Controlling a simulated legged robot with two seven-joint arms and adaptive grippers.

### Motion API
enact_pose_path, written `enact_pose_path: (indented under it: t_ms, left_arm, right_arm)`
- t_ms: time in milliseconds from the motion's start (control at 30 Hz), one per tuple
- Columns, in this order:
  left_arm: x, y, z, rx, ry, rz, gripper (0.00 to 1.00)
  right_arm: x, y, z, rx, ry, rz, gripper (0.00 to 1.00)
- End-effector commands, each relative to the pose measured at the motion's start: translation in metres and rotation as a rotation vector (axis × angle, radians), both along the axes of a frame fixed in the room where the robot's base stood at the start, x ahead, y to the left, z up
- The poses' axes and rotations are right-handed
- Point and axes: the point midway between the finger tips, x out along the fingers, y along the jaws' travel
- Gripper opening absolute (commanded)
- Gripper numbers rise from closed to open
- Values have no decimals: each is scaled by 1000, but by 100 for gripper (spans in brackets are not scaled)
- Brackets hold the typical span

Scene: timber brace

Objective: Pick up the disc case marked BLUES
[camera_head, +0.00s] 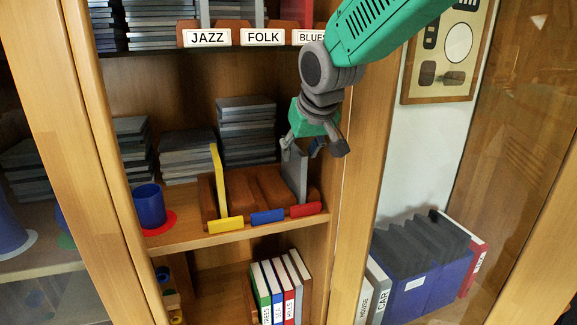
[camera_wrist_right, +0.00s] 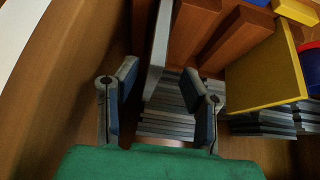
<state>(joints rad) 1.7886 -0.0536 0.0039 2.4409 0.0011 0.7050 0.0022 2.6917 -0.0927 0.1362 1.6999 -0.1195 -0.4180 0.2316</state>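A white label reading BLUES (camera_head: 312,36) is on the front of a brown holder on the upper shelf, partly covered by my right arm. A red upright case (camera_head: 297,10) shows above it, cut off by the frame. My right gripper (camera_head: 313,146) is lower, over a brown slotted rack (camera_head: 208,190) on the middle shelf. A thin grey case (camera_head: 294,172) stands upright in the rack near the red tab. In the right wrist view, my right gripper (camera_wrist_right: 160,80) is open, with the grey case (camera_wrist_right: 157,50) edge-on between its fingers. Contact cannot be told. My left gripper is out of view.
A yellow panel (camera_head: 219,180) stands at the rack's left. Grey case stacks (camera_head: 247,130) are behind the rack. A blue cup (camera_head: 149,206) is left of it. The cabinet's right post (camera_head: 362,150) is close to the gripper. Labelled books (camera_head: 277,290) stand below.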

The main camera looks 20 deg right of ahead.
Motion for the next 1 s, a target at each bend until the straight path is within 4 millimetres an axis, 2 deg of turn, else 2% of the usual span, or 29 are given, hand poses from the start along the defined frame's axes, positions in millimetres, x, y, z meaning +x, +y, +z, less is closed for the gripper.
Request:
enact_pose_path:
  t_ms: [100,367,600,733,967,1000]
  left_arm:
    - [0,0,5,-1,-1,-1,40]
    - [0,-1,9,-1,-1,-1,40]
    - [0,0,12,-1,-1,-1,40]
    - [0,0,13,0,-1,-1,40]
    - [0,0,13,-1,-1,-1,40]
    - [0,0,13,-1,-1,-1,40]
  right_arm:
    - [17,-1,1,2,-1,-1,38]
    - [37,3,1,-2,-2,0,38]
    - [56,4,-34,-3,2,1,38]
    - [60,4,-41,-3,-1,1,38]
    - [60,2,-41,0,-2,0,38]
    - [60,2,-41,0,-2,1,24]
